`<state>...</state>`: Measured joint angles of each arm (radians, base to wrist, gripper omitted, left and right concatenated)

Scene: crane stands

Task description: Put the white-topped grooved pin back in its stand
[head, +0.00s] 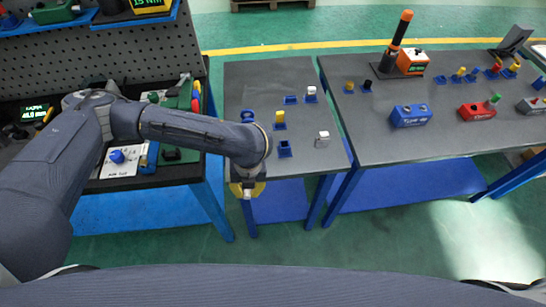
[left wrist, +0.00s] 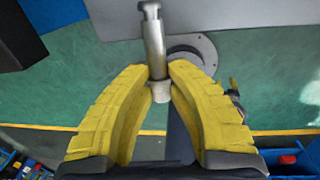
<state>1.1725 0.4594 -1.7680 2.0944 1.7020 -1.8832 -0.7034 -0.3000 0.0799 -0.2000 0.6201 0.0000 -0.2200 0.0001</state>
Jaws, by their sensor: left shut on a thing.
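My left gripper (head: 247,189) is at the front left edge of the small dark table, low in the head view. In the left wrist view its yellow fingers (left wrist: 161,85) are shut on the pale end of a grey metal pin (left wrist: 154,45). The pin's shaft points away from the fingers and has a groove near its far end. On the small table, a blue stand (head: 284,149) shows no pin in it, and a flat blue stand (head: 290,100) also looks empty. Which stand belongs to the pin I cannot tell. My right gripper is out of view.
The small table (head: 245,80) also bears a yellow-topped piece (head: 280,119), a white-topped piece (head: 311,93), a blue ring-like piece (head: 247,116) and a pale block (head: 322,139). The larger table at right holds a blue box (head: 410,116) and a red box (head: 477,112).

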